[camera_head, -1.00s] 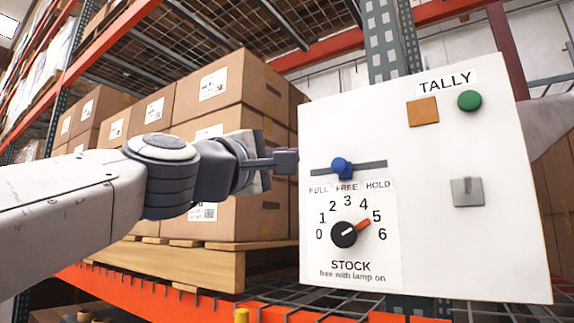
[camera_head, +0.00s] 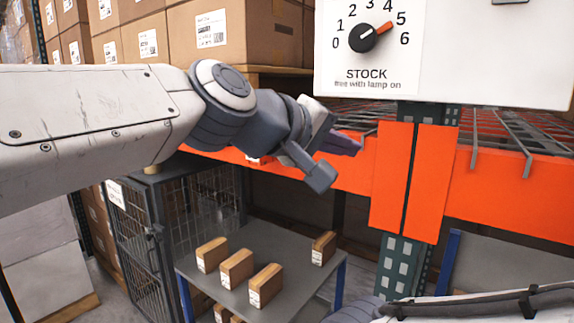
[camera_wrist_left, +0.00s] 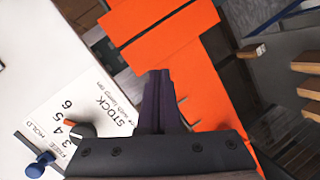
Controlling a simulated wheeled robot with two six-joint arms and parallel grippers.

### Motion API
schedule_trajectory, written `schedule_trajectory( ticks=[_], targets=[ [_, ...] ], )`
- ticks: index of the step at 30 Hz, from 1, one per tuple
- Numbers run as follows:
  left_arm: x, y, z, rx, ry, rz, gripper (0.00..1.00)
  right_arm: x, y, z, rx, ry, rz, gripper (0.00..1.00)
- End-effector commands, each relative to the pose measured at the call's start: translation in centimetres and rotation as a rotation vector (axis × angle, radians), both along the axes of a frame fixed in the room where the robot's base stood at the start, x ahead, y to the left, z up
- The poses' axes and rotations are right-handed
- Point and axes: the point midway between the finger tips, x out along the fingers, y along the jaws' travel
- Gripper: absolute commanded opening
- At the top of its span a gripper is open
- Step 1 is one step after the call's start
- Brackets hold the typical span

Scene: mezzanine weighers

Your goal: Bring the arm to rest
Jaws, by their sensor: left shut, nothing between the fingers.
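My left gripper (camera_head: 333,160) is in the middle of the head view, below the white panel (camera_head: 475,55) and in front of the orange rack beam. It is shut and empty, and appears clear of the panel. In the left wrist view its dark fingers (camera_wrist_left: 156,100) are together. The black STOCK dial (camera_head: 364,39) has its red pointer towards 5. My right gripper does not show.
The orange beam (camera_head: 330,170) and post plate (camera_head: 410,170) are close to the left gripper. Below stands a grey table (camera_head: 225,290) with several small brown boxes (camera_head: 266,285). A mesh cage (camera_head: 140,235) stands left of it. Large cartons (camera_head: 215,35) are behind the arm.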

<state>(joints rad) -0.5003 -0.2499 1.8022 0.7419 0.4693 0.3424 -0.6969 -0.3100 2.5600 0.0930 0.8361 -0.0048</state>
Motion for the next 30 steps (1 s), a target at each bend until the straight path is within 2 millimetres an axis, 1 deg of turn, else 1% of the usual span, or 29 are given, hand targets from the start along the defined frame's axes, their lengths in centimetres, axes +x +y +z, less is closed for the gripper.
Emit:
schedule_trajectory(
  ticks=[1, 2, 3, 5, 6, 8, 9, 11, 12, 14, 15, 18, 21, 25, 30],
  targets=[
    [-1.1, -0.3, -4.5, 0.092, 0.027, -0.044, 0.00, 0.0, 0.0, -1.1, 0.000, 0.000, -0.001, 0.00],
    [-1.8, -0.2, -6.7, 0.147, 0.039, -0.070, 0.00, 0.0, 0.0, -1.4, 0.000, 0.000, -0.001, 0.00],
    [-2.7, -0.1, -9.7, 0.218, 0.058, -0.107, 0.00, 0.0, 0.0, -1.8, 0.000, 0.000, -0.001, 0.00],
    [-4.4, 0.2, -14.0, 0.325, 0.084, -0.167, 0.00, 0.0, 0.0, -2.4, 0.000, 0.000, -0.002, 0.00],
    [-5.5, 0.6, -16.8, 0.397, 0.101, -0.209, 0.00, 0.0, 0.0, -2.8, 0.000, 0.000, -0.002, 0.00],
    [-7.4, 1.4, -21.0, 0.504, 0.128, -0.277, 0.00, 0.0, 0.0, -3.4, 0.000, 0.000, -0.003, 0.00],
    [-8.8, 2.2, -23.7, 0.573, 0.147, -0.323, 0.00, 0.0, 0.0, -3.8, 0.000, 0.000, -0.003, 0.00],
    [-10.9, 3.5, -27.6, 0.677, 0.174, -0.399, 0.00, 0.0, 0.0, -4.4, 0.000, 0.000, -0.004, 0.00],
    [-12.4, 4.5, -30.0, 0.746, 0.192, -0.451, 0.00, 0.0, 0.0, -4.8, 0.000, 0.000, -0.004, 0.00],
    [-14.6, 6.2, -33.3, 0.842, 0.218, -0.529, 0.00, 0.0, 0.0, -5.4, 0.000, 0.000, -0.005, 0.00],
    [-15.9, 7.4, -35.2, 0.901, 0.234, -0.580, 0.00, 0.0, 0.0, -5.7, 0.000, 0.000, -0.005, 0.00],
    [-18.8, 10.2, -38.8, 1.026, 0.268, -0.691, 0.00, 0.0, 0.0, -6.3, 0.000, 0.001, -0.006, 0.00],
    [-20.7, 12.3, -41.0, 1.108, 0.291, -0.770, 0.00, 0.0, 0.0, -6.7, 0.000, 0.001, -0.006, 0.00],
    [-21.8, 13.6, -42.1, 1.158, 0.305, -0.819, 0.00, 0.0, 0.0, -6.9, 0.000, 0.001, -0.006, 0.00],
    [-21.9, 13.8, -42.1, 1.163, 0.307, -0.824, 0.00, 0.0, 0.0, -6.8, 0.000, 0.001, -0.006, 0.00]
  ],
)
